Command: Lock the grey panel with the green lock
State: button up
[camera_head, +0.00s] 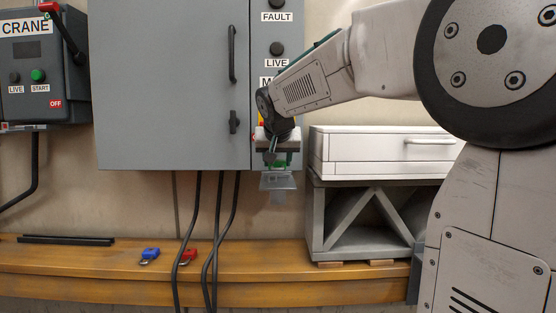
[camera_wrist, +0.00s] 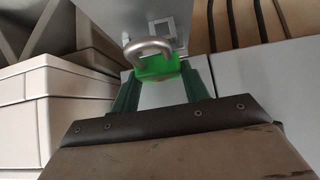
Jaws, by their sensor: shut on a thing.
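The grey panel (camera_head: 172,85) is a large wall cabinet with a black handle, a latch and a right-hand strip of labelled controls. My gripper (camera_head: 281,158) is low in front of that strip and partly covers it. It is shut on the green lock (camera_head: 281,164), a green body with a metal shackle. In the wrist view, the green lock (camera_wrist: 156,66) sits between the dark green fingers (camera_wrist: 158,88). Its shackle is beside a slotted metal plate (camera_wrist: 163,29). I cannot tell whether it passes through the plate.
A blue padlock (camera_head: 149,255) and a red padlock (camera_head: 188,256) lie on the wooden bench (camera_head: 110,265). A white drawer unit (camera_head: 375,160) stands on a grey stand at right. Black cables hang below the panel. The CRANE box (camera_head: 42,75) is at left.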

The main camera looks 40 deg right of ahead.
jog(key=shift+f, duration=0.35)
jog(key=shift+f, duration=1.05)
jog(key=shift+r, duration=1.4)
jog(key=shift+d, duration=0.1)
jog(key=shift+f, duration=0.35)
jog(key=shift+f, duration=1.1)
